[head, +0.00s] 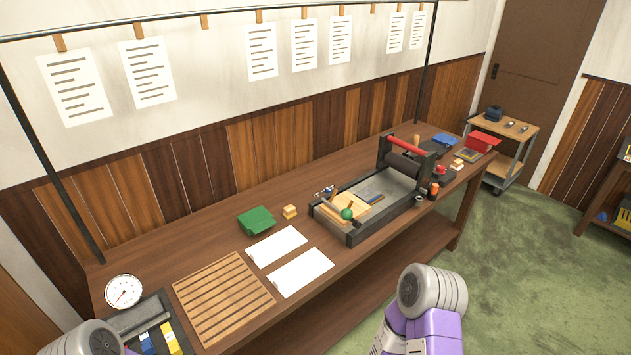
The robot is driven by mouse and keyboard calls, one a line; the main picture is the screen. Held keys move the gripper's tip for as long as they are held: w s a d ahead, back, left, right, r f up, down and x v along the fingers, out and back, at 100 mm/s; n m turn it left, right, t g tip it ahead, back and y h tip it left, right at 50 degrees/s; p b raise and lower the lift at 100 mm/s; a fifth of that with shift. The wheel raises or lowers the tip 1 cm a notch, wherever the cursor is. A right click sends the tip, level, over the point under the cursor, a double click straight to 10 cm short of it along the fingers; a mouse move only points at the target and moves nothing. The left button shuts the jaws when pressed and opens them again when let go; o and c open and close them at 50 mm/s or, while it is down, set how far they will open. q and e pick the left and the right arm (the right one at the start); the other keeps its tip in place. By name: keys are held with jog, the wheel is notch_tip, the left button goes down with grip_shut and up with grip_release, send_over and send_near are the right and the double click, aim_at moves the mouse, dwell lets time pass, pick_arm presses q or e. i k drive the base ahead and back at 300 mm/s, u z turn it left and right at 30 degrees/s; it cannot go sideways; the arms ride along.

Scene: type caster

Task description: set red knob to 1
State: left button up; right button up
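A small red round piece (441,169) sits at the right end of the dark press (353,238) on the long wooden bench. It may be the red knob, but it is too small to read any number or setting. A short orange-red cylinder (434,189) stands in front of it. A green ball knob (347,213) is at the press's near left end. The press has a red bar (404,145) over its dark roller (408,165). Only purple and grey links of my arms show, at the bottom left and bottom centre-right. Neither gripper's fingers are in view.
The bench (215,222) also holds a white dial gauge (123,291), a slatted wooden rack (222,298), white sheets (276,245), a green block (256,220) and a red box (483,141). A cart (511,132) stands beyond its right end. Green floor (520,270) is open at right.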

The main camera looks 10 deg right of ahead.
aim_at(440, 168)
jog(key=z, duration=1.35)
jog(key=i, duration=0.7)
jog(key=z, duration=0.45)
jog(key=i, duration=1.85)
jog(key=z, duration=0.15)
